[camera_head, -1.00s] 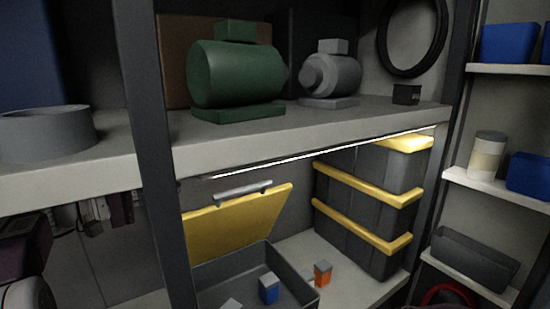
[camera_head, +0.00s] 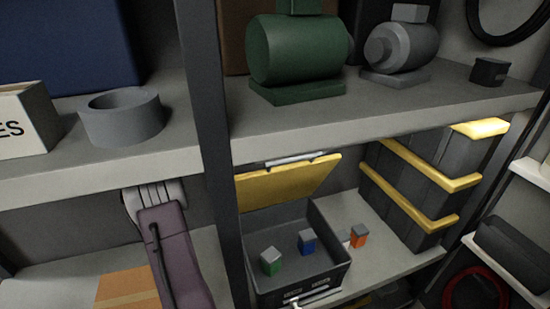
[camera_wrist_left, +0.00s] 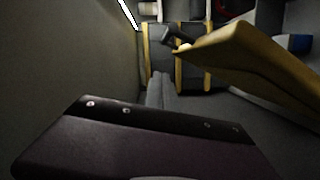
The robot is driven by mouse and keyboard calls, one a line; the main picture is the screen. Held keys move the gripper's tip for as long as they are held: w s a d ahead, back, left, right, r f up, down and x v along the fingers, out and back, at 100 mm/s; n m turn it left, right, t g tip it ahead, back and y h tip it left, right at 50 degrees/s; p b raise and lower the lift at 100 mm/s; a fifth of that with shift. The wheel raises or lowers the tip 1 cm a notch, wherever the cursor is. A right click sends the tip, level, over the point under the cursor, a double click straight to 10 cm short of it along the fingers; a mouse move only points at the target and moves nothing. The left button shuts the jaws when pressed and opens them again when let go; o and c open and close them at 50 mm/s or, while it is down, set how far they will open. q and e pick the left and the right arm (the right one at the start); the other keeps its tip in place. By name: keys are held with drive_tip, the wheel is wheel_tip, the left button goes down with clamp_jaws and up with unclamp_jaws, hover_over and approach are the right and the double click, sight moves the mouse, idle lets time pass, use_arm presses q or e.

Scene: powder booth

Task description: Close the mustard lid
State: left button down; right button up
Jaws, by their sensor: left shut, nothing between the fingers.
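The mustard lid (camera_head: 285,184) stands open, tilted up at the back of a dark grey box (camera_head: 331,240) on the lower shelf, with a grey handle (camera_head: 296,160) at its top edge. A green block (camera_head: 271,264) and a blue block (camera_head: 307,243) are inside the box. In the left wrist view the lid (camera_wrist_left: 250,60) is close, on the right. My left gripper (camera_wrist_left: 157,78) is shut and empty there, beside the lid; contact cannot be told. In the head view my purple left arm is left of the post, and its fingertips cannot be made out. My right gripper is not in view.
A dark post (camera_head: 208,130) stands left of the box. The upper shelf (camera_head: 390,105) is above the lid, with a green motor (camera_head: 296,50) and a grey one.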

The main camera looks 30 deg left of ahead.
use_arm(q)
drive_tip(key=d+b, duration=0.1)
drive_tip(key=d, duration=0.1)
drive_tip(key=d+f+b, duration=0.1)
drive_tip(key=d, duration=0.1)
drive_tip(key=d+b, duration=0.1)
drive_tip(key=d, duration=0.1)
drive_tip(key=shift+w+f, duration=0.2)
drive_tip(key=shift+w, duration=0.15)
drive_tip(key=shift+s+d, duration=0.25)
drive_tip(key=shift+d, duration=0.1)
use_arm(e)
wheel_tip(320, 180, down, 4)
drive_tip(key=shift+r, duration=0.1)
